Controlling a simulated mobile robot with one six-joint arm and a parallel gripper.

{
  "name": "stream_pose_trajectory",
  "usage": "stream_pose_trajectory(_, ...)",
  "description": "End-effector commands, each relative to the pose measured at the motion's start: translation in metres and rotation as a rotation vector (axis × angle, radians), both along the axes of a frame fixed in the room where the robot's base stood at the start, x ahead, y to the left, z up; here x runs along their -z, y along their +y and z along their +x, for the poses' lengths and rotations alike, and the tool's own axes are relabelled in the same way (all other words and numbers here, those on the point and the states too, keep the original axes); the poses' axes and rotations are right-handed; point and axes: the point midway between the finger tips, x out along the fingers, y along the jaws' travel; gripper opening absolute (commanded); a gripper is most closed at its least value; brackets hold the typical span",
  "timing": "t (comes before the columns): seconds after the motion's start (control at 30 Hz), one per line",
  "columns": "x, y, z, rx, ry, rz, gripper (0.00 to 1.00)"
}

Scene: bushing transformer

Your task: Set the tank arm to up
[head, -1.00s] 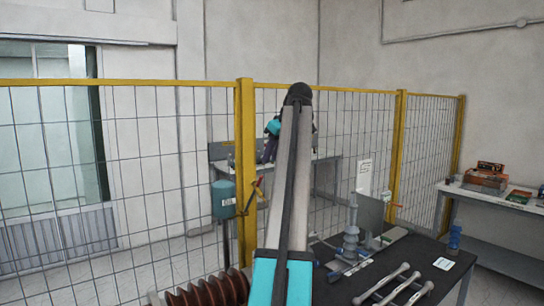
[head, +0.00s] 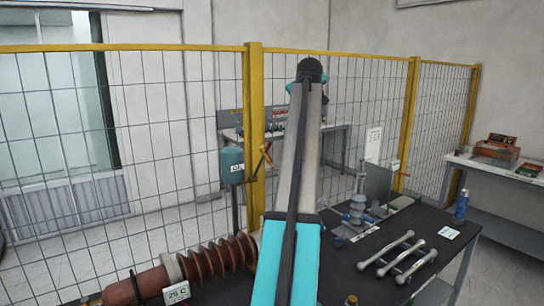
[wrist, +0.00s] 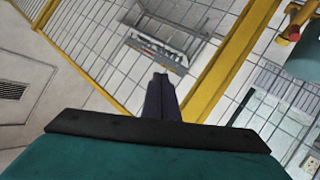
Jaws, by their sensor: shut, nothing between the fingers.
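A green tank (head: 232,165) with a white label stands at the yellow fence post, left of my arm in the head view. A small yellow lever with a red part (head: 264,158), which looks like the tank arm, sticks out beside the post and slants; its exact setting is too small to tell. In the wrist view a yellow and red part (wrist: 296,22), possibly the same lever, shows at the top right corner. My gripper (wrist: 161,78) is shut and empty in the wrist view, apart from that part. In the head view my arm hides the gripper.
A yellow-framed mesh fence (head: 150,47) crosses the room, with a bench (head: 345,126) behind it. Another bench (head: 480,165) stands right.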

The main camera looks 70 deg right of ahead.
Motion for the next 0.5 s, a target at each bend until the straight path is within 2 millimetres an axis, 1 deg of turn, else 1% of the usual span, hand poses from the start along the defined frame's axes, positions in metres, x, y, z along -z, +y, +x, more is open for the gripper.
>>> stream_pose_trajectory(0.1, -0.005, -0.005, -0.014, 0.054, -0.007, -0.11, 0.0)
stream_pose_trajectory(0.27, -0.015, -0.008, -0.03, 0.113, -0.011, -0.266, 0.0)
stream_pose_trajectory(0.37, -0.019, -0.007, -0.039, 0.141, -0.009, -0.364, 0.0)
stream_pose_trajectory(0.5, -0.023, 0.0, -0.049, 0.169, 0.0, -0.502, 0.0)
